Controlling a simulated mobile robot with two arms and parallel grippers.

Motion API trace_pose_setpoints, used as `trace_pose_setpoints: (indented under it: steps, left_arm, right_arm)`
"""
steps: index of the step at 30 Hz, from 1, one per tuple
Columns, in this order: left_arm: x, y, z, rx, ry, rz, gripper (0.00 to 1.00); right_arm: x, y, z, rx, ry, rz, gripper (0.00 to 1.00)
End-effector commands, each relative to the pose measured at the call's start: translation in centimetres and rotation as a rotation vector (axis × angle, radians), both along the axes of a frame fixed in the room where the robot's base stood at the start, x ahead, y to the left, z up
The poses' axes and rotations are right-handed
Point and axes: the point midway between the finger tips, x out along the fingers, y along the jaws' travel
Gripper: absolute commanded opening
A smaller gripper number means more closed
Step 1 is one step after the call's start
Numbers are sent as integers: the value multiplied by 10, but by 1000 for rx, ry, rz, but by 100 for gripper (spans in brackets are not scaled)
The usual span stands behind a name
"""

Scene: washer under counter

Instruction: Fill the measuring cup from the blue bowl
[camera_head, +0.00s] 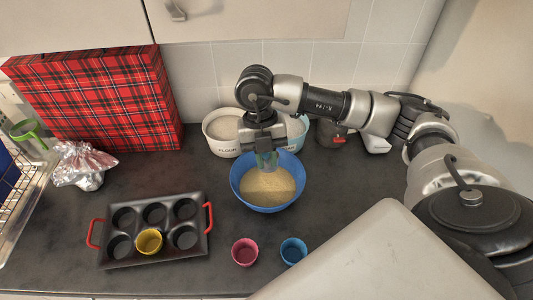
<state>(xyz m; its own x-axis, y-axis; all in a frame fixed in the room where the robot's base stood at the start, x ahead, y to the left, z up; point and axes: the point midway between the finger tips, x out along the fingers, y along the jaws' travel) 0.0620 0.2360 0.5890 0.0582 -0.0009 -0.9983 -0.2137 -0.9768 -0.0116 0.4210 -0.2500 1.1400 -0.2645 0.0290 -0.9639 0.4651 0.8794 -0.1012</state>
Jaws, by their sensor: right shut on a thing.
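The blue bowl (243,191) stands on the dark counter and holds a pale tan, grainy filling (268,187). My right gripper (265,147) reaches down over the bowl's back part. The gripper hides the cup's upper part, and what is inside the cup cannot be made out. My left gripper is not in view.
A dark muffin tin (162,257) with red handles holds a yellow cup (149,241). A pink cup (245,252) and a blue cup (293,250) stand in front of the bowl. The flour container (222,147) stands close behind it. A foil-wrapped thing (83,165) is at left.

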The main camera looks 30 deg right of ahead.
Motion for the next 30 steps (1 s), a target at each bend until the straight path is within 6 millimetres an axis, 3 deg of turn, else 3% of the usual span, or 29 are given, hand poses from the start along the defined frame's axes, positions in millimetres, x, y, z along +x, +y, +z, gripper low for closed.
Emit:
trace_pose_setpoints:
  steps: [7, 18, 30]
  left_arm:
    - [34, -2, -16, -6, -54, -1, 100]
    - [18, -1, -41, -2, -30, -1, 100]
    - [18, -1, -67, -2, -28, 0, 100]
  right_arm:
    - [0, 0, -24, -1, 0, 1, 0]
    - [0, 0, -54, 0, 0, 2, 0]
    - [0, 0, -85, 0, 0, 1, 0]
